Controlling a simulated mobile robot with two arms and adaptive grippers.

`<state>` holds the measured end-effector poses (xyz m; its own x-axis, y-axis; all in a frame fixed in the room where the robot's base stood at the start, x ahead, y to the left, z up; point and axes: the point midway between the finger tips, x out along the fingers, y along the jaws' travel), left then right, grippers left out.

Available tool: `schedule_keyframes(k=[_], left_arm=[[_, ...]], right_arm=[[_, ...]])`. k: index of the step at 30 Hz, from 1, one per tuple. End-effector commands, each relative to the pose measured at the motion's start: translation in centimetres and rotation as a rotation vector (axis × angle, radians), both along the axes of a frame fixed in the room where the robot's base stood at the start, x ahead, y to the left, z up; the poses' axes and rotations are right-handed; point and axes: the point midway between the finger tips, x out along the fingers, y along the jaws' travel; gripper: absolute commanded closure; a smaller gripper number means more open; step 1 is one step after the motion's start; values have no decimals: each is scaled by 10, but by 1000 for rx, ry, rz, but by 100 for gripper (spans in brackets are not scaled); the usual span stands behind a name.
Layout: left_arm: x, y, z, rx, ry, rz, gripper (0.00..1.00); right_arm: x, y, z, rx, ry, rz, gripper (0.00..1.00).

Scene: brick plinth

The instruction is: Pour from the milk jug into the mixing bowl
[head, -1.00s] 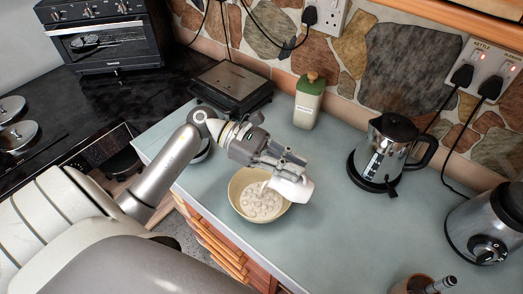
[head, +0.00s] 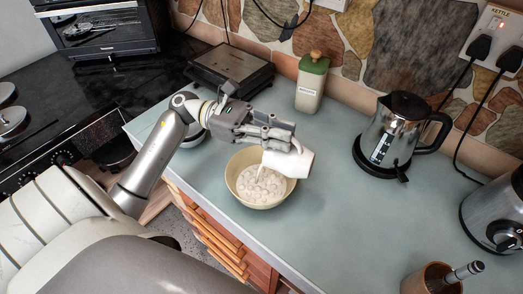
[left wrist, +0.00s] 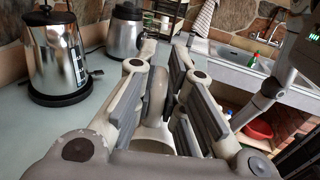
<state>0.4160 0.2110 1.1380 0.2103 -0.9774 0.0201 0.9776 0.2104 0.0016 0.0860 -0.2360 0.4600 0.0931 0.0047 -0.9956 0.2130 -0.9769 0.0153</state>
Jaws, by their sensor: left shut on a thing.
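The white milk jug (head: 294,162) is tilted over the right rear part of the cream mixing bowl (head: 239,190) in the head view, its mouth toward the lower left. A thin pale stream seems to run from its mouth into the bowl. The bowl stands upright on the counter and holds whitish, bubbly contents. My left gripper (head: 281,139) is shut on the jug from behind. In the left wrist view a curved pale part of the jug (left wrist: 158,92) shows between the fingers; the rest is mostly hidden. My right gripper is not in view.
A green-and-white canister (head: 310,86) and a dark grill (head: 231,68) stand behind my gripper. The kettle (head: 398,130) is to the right. A blender (head: 490,215) and utensil pot (head: 431,280) are farther right. The counter (head: 345,225) right of the bowl is clear.

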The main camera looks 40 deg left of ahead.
Motion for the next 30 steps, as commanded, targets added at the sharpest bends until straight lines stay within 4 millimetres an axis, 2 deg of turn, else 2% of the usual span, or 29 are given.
schedule_keyframes(k=[3,26,30], left_arm=[[-1,3,-3,-32,-9,1,100],[-5,24,0,-227,-52,0,100],[-6,29,-4,-282,-62,0,100]], right_arm=[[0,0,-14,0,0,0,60],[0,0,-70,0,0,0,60],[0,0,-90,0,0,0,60]])
